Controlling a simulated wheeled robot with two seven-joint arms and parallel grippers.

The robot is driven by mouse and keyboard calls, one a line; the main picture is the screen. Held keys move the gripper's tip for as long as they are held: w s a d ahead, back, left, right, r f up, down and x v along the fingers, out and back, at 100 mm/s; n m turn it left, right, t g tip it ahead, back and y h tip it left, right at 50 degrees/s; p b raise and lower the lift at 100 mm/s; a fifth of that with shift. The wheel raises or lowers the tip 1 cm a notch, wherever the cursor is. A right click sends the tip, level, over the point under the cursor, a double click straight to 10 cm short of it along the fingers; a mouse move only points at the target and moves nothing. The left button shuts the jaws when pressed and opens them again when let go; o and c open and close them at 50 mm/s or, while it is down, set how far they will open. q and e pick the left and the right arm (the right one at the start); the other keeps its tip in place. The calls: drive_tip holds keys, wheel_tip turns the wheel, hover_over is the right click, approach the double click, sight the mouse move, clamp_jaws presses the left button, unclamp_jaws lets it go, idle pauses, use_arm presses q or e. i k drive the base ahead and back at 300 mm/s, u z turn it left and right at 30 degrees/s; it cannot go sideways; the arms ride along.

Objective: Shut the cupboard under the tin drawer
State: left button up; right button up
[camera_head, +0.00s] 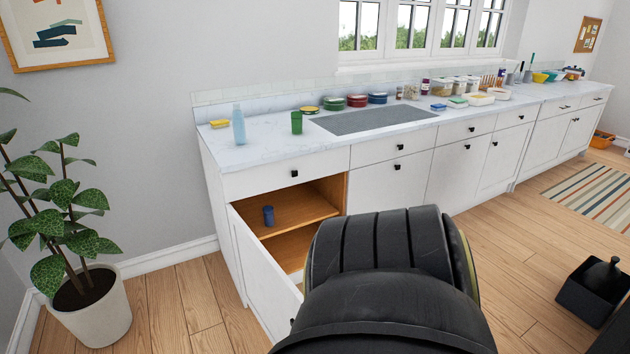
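The open cupboard (300,203) is at the left end of the white counter run, with a wooden inside and a shelf. Its white door (258,268) stands ajar, hinged on the left, its free edge swung out toward me. A dark knob shows low near that edge, partly hidden by my black arm. A dark blue tin or cup (268,215) stands on the shelf. The drawer (288,174) above the cupboard is shut. My arm fills the lower middle and covers the cupboard's lower right part. Neither gripper shows.
A potted plant (100,310) stands on the floor at left. The worktop (265,152) carries a bottle (238,125), a green cup (297,122) and several dishes. The other cupboards and drawers look shut. A black bin (592,290) is at lower right. Wood floor is clear left of the door.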

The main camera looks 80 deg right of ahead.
sight(274, 299)
drive_tip(key=z, duration=2)
